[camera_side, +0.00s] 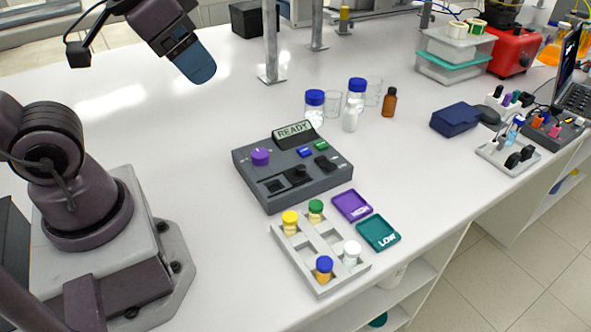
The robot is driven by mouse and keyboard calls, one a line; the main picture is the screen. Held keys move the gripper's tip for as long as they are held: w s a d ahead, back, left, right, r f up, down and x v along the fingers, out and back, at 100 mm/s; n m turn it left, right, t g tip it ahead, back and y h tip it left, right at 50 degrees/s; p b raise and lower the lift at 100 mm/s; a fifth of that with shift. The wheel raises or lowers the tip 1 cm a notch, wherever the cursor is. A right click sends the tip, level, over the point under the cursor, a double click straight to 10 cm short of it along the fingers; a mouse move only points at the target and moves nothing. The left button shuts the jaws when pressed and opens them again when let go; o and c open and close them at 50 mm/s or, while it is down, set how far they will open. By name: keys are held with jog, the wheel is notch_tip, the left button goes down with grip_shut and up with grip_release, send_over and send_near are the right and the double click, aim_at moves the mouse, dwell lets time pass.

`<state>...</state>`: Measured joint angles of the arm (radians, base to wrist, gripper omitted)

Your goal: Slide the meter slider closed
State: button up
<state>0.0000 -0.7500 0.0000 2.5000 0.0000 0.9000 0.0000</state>
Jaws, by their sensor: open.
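The dark grey meter (294,186) sits on the white table in the middle of the side view. Its raised display (295,133) reads READY. A purple knob (260,157) is at its left, with a blue and a green button at its right. Black parts lie along its top face; a raised black block (298,173) there looks like the slider, but its exact position along its track is too small to tell. My gripper (203,76), with a blue end, is high at upper left, well apart from the meter. It is open, with nothing seen in it.
A grey rack (300,254) with several capped vials stands in front of the meter. Purple (352,205) and teal LOW (378,234) trays lie to its right. Bottles and glassware stand behind it. A metal post (271,45) rises behind. The table left of the meter is clear.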

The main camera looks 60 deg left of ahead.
jog(key=shift+f, duration=0.15)
jog(key=c, duration=0.3)
jog(key=n+g, duration=0.6)
jog(key=n, duration=0.3)
send_near(301, 167)
jog(key=f, duration=0.9)
jog(key=shift+s+f, duration=0.1)
jog(key=shift+s, duration=0.1)
